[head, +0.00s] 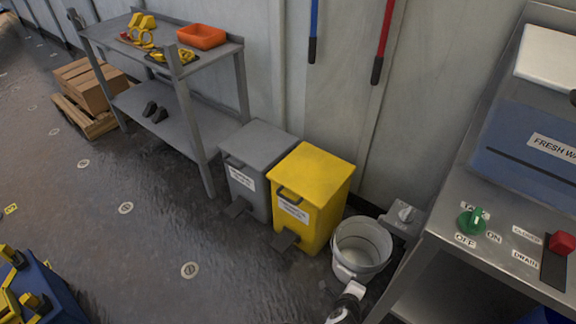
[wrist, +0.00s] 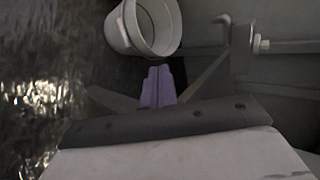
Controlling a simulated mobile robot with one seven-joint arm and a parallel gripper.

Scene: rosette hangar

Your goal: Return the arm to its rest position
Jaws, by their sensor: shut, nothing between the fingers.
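My gripper (wrist: 158,72) shows in the wrist view as two pale purple fingers pressed together, with nothing between them. A white bucket (wrist: 122,32) lies just beyond the fingertips in that view; I cannot tell whether they touch it. In the head view, a white part of my arm shows at the bottom edge, just below the bucket (head: 362,248); the fingers cannot be made out there. The bucket stands upright on the floor and looks empty or nearly so.
A steel counter (head: 445,212) with a green knob (head: 472,221) and a red switch (head: 562,243) stands at the right. A yellow bin (head: 318,190) and a grey bin (head: 250,190) stand left of the bucket. A shelf (head: 165,125) is further left. Open floor (head: 110,240) lies at left.

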